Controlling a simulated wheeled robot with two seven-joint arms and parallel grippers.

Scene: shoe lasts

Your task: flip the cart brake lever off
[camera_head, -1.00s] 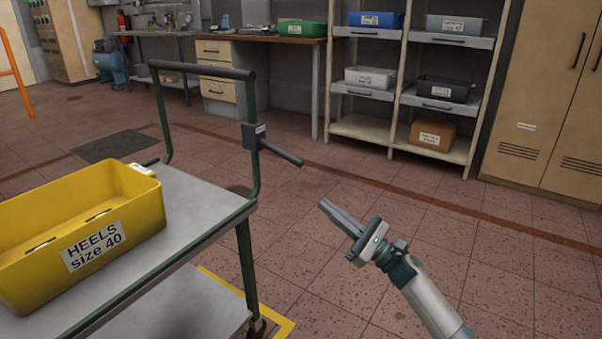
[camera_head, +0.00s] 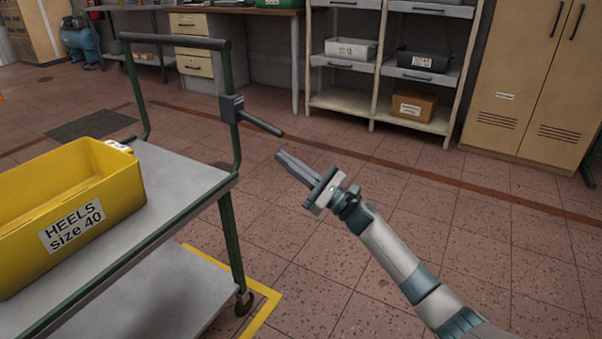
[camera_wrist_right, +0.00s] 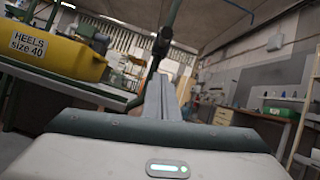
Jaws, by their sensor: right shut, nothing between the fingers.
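The cart (camera_head: 185,176) has a grey deck, green posts and a dark push handle, and stands at the left in the head view. Its brake lever (camera_head: 262,124) is a dark rod sticking out to the right and slightly down from a small labelled box (camera_head: 232,108) on the right post. My right gripper (camera_head: 281,156) is shut and empty, just below and to the right of the lever's tip, apart from it in the head view. In the right wrist view the shut fingers (camera_wrist_right: 160,98) point up toward the dark lever box (camera_wrist_right: 161,44). My left gripper is not in view.
A yellow bin (camera_head: 120,190) labelled HEELS size 40 sits on the cart deck. Shelves (camera_head: 340,100) with bins, a workbench (camera_head: 240,11) and a tan cabinet (camera_head: 520,90) stand along the back. The floor right of the cart is clear.

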